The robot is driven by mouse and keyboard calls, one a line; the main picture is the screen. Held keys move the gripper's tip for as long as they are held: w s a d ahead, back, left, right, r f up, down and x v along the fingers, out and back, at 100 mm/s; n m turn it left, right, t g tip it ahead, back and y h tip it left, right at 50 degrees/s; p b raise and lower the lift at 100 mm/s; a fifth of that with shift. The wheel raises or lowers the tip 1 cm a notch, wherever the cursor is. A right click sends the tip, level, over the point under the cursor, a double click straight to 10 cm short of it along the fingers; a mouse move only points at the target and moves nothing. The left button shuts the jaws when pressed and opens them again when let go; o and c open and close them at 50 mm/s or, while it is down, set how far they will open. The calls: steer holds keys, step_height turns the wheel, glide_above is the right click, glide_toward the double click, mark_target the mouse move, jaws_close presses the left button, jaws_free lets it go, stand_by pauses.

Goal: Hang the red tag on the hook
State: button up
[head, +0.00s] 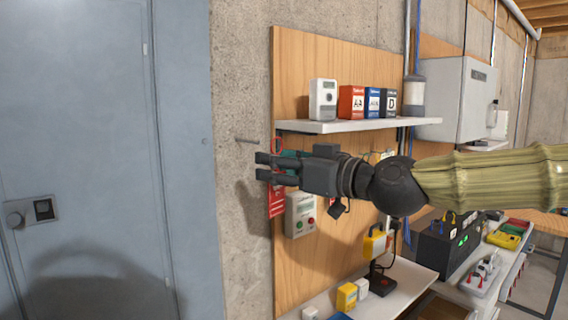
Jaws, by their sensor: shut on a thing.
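The red tag (277,201) shows in the head view below my gripper (263,166), with a red loop (278,143) above the fingers. My gripper points left and is shut on the tag; the fingers hide its middle part. A metal hook (247,141) sticks out of the concrete wall, left of the wooden board and a little above and left of my fingertips. The hook looks empty, and the tag is apart from it in the picture. The depth gap between them is hard to judge.
A shelf (350,126) with several small boxes is above my arm. A grey-green device (300,216) is mounted on the wooden board (300,70) below my gripper. A lower bench (402,285) holds a yellow box and other gear. A grey metal door (80,120) is at left.

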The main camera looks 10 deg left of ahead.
steer(key=w+a+f, duration=0.1)
steer(key=w+a, duration=0.4)
steer(key=a, duration=0.1)
steer(key=shift+p, duration=0.4)
stand_by(1.2)
steer(key=shift+a+f, duration=0.1)
stand_by(0.4)
stand_by(0.4)
steer(key=o, duration=0.8)
